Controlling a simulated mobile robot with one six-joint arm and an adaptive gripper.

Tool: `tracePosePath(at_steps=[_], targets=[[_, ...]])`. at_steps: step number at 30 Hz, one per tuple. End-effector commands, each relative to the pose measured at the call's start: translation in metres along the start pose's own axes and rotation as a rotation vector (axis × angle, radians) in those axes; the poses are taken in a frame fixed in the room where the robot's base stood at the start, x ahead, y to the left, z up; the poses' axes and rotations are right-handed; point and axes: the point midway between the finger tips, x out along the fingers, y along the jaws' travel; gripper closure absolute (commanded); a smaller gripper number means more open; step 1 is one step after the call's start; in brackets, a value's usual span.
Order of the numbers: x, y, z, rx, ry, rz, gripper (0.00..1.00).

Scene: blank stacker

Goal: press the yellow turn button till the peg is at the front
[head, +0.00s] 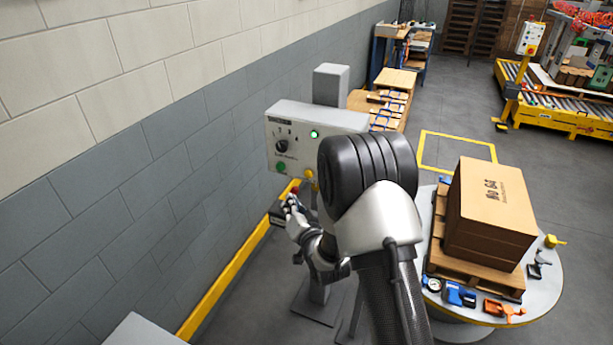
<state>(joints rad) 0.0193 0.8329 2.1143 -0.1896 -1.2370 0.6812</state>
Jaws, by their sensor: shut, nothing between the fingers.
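A grey control panel (272,130) on a post carries a black knob, a lit green lamp, a green button and a yellow button (309,174) at its lower edge. My gripper (290,202) is shut and empty, just below and left of the yellow button in the picture. I cannot tell whether it touches the panel. My arm covers the panel's right lower part. A round grey turntable (552,290) stands at the right, with a pallet and a cardboard box (490,212) on it.
A block wall (120,190) with a yellow floor rail runs along the left. A workbench and a roller conveyor (560,112) stand at the back.

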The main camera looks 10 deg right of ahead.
Motion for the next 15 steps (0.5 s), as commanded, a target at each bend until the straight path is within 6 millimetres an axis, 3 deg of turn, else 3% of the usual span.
tracePosePath(at_steps=[8,15], targets=[[0.006,0.005,-0.005,0.0,0.0,0.003,1.0],[0.028,0.021,-0.022,-0.001,0.001,0.002,1.0]])
